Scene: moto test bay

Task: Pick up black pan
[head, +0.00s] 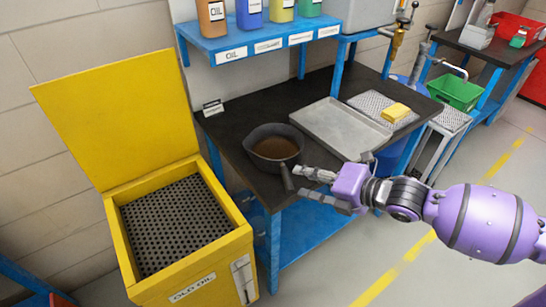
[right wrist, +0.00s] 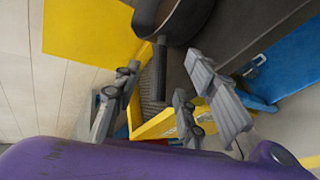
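The black pan (head: 273,146) stands on the dark worktop near its front left edge, with brown liquid inside. Its handle (head: 287,178) points toward me and reaches out past the table edge. My right gripper (head: 302,184) is open at the handle, with fingers reaching in from the right. In the right wrist view the pan (right wrist: 172,18) is at the top and its handle (right wrist: 159,68) comes down between the spread fingers (right wrist: 160,90). I cannot tell whether any finger touches the handle. My left gripper is not in view.
A yellow bin (head: 240,240) labelled old oil stands open left of the table (head: 235,108), with a perforated grate (head: 175,222) inside. A grey metal tray (head: 338,124) and a yellow sponge (head: 395,112) lie right of the pan. A blue shelf (head: 262,42) with oil bottles is above.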

